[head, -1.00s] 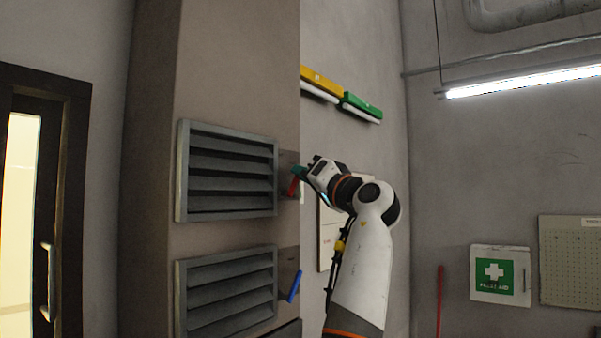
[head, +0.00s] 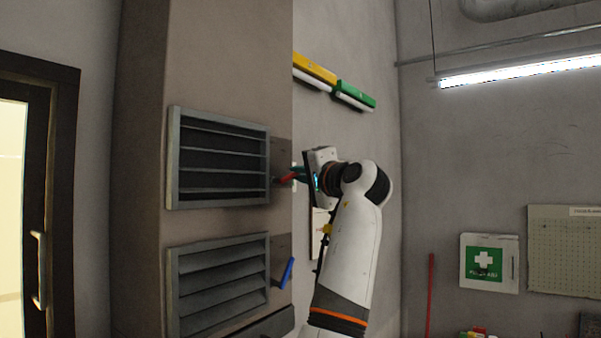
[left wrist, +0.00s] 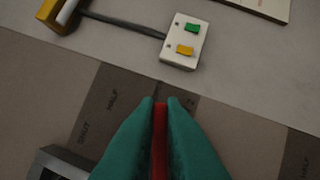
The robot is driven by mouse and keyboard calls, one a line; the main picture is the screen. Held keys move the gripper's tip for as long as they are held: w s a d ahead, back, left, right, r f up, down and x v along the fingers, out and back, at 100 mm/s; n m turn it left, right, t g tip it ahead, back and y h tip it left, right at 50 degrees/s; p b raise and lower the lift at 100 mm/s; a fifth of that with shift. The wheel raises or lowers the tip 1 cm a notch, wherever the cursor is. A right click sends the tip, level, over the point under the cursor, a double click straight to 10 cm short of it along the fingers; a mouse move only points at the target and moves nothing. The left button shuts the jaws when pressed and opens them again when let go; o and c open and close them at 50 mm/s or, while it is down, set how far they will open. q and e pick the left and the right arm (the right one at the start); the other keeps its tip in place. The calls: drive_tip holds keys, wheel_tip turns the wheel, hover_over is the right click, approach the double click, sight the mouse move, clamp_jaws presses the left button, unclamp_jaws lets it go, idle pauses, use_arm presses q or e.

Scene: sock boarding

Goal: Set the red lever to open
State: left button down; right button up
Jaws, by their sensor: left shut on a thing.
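The red lever (head: 286,178) sits on the side plate beside the upper louvre vent (head: 173,160). It points out to the right, close to level. My left gripper (head: 298,173) has teal fingers and is shut on the lever. In the left wrist view the red lever (left wrist: 160,140) shows as a strip between the fingertips (left wrist: 160,102). The marking plate (left wrist: 118,100) there reads SHUT and HALF; further lettering by the fingertips is partly hidden. The upper vent's slats are thin with wide dark gaps. My right gripper is not in view.
Below is a second vent (head: 172,290) with a blue lever (head: 287,272), its slats tilted. A switch box (left wrist: 184,42) with green and yellow buttons is on the nearby wall. A first aid box (head: 489,263) hangs further right.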

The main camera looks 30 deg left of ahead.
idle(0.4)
use_arm(q)
drive_tip(key=c, duration=1.5)
unclamp_jaws()
drive_tip(key=b+v, duration=0.5)
drive_tip(key=v, duration=0.7)
drive_tip(key=shift+w+b, duration=0.1)
drive_tip(key=shift+b, duration=0.3)
